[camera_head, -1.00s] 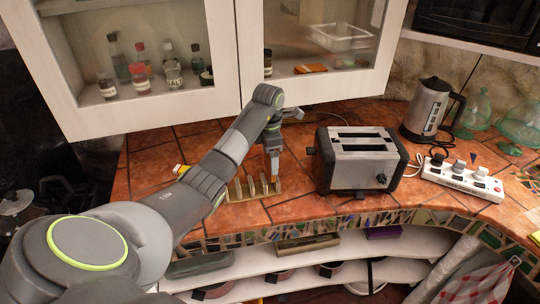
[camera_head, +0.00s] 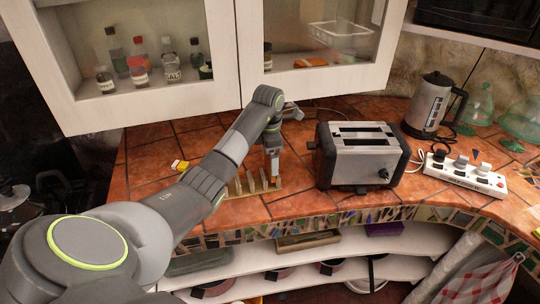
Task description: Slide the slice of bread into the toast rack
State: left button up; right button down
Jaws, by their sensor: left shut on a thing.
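The toast rack (camera_head: 250,191) is a small, light tan rack with several upright dividers, standing on the tiled counter left of the toaster. My left gripper (camera_head: 274,168) points down at the rack's right end and is shut. The slice of bread it holds is mostly hidden and too small to tell apart from the fingertips and dividers. I cannot tell whether the slice is between the dividers or just above them. My right gripper is not in view.
A toaster (camera_head: 361,160) stands close to the right of the rack. A kettle (camera_head: 426,106), a power strip (camera_head: 466,176) and green glassware (camera_head: 478,104) are farther right. Cabinet doors (camera_head: 155,110) hang above the arm. A small yellow item (camera_head: 180,165) lies left of the arm.

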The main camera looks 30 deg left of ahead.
pick_arm(q)
jog(key=shift+f+b, duration=0.8)
jog(key=shift+f, duration=0.3)
jog(key=o, duration=0.5)
jog(key=shift+c, duration=0.2)
dwell(0.4)
jog(key=shift+r, duration=0.3)
notch_tip(320, 180, up, 3)
jog(key=shift+f+b, duration=0.15)
jog(key=shift+b, duration=0.3)
notch_tip(320, 180, up, 14)
jog(key=p, duration=1.4)
jog(key=shift+s+a, duration=0.15)
